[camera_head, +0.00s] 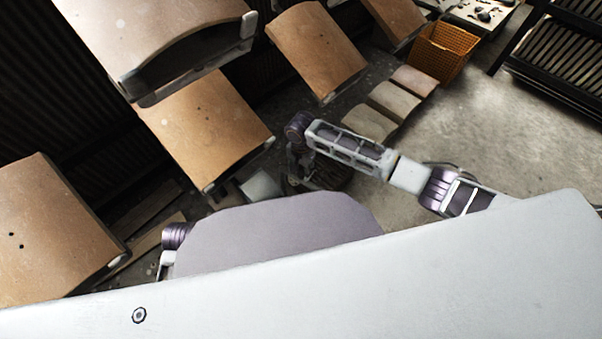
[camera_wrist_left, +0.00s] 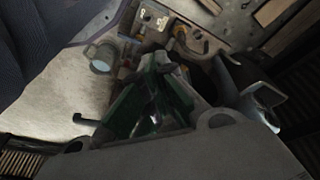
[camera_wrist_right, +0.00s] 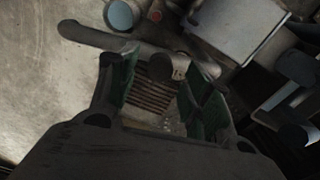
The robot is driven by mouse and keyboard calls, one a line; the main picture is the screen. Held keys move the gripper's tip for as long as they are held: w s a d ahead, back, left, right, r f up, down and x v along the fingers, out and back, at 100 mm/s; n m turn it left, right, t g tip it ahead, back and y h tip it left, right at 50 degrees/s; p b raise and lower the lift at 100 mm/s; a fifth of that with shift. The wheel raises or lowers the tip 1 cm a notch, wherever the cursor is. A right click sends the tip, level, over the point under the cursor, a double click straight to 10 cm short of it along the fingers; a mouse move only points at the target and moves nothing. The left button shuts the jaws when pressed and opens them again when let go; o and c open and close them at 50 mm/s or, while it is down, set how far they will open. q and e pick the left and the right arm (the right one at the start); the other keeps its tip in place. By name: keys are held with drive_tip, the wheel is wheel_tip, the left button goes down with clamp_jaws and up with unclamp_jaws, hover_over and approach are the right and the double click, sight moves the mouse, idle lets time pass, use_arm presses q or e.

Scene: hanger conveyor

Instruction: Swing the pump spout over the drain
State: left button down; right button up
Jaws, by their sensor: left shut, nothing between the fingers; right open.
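In the right wrist view a grey pipe, which looks like the pump spout (camera_wrist_right: 100,40), runs from the upper left toward the fingertips, where a rounded end shows. A slatted grate, apparently the drain (camera_wrist_right: 148,97), lies below and between the fingers. My right gripper (camera_wrist_right: 160,75) is open, its green-padded fingers on either side of the grate; I cannot tell whether they touch the pipe. In the head view this gripper (camera_head: 304,178) is small and dark. My left gripper (camera_wrist_left: 162,65) is shut and empty in the left wrist view. It is hidden in the head view.
Brown panels (camera_head: 205,125) hang at the left and top of the head view. An orange crate (camera_head: 440,52) and a dark slatted rack (camera_head: 560,55) stand at the upper right. A pale box (camera_wrist_right: 235,28) is close to my right gripper. Bare floor lies at right.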

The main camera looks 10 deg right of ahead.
drive_tip(key=shift+f, duration=0.8)
drive_tip(key=shift+f+b, duration=0.25)
drive_tip(key=shift+b, duration=0.05)
use_arm(q)
drive_tip(key=shift+s+d+r, duration=0.15)
drive_tip(key=shift+r, duration=0.6)
drive_tip(key=shift+r, duration=0.15)
use_arm(e)
drive_tip(key=shift+c, duration=0.2)
drive_tip(key=shift+c, duration=1.4)
use_arm(q)
drive_tip(key=shift+f, duration=0.25)
use_arm(e)
clamp_jaws()
